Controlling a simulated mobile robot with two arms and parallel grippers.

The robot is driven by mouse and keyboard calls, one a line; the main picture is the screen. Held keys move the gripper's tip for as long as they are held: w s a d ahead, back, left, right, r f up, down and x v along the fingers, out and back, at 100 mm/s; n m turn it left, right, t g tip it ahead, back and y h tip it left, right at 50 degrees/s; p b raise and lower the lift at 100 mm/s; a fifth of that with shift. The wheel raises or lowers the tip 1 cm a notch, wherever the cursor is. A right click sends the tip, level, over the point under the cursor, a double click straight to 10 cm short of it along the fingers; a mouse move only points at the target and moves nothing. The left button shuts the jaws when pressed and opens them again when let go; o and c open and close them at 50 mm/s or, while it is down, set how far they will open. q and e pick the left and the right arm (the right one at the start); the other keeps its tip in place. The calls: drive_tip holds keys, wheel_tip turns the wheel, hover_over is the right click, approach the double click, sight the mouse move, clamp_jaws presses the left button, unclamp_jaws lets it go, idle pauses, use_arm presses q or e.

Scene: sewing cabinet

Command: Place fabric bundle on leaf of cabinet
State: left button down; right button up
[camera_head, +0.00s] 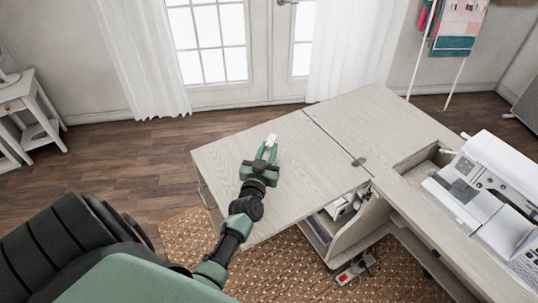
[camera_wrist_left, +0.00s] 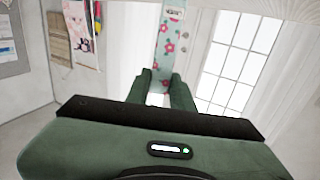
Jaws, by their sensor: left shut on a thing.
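My left gripper (camera_head: 267,152) is over the wood-grain leaf (camera_head: 222,164) on the left side of the cabinet. It is shut on the fabric bundle, which shows as a small white and pinkish end (camera_head: 272,139) at the fingertips in the head view. In the left wrist view the fabric bundle (camera_wrist_left: 171,40) is a pale teal strip with pink flowers, beyond the fingers (camera_wrist_left: 161,90). Its height over the leaf, and whether it touches it, I cannot tell. My right gripper is in neither view.
A white sewing machine (camera_head: 480,188) sits in the cabinet's recess on the right. An open compartment (camera_head: 342,215) below the top holds a few items. A power strip (camera_head: 356,269) lies on the woven rug (camera_head: 300,272). The leaf around the gripper is bare.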

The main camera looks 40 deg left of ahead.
use_arm(q)
drive_tip(key=shift+w+f, duration=0.1)
drive_tip(key=shift+f, duration=0.1)
drive_tip(key=c, duration=1.2)
unclamp_jaws()
drive_tip(key=shift+f, duration=0.1)
drive_tip(key=shift+c, duration=0.2)
drive_tip(key=shift+r, duration=0.3)
drive_tip(key=v, duration=1.2)
drive_tip(key=shift+b, duration=0.3)
drive_tip(key=shift+f, duration=0.15)
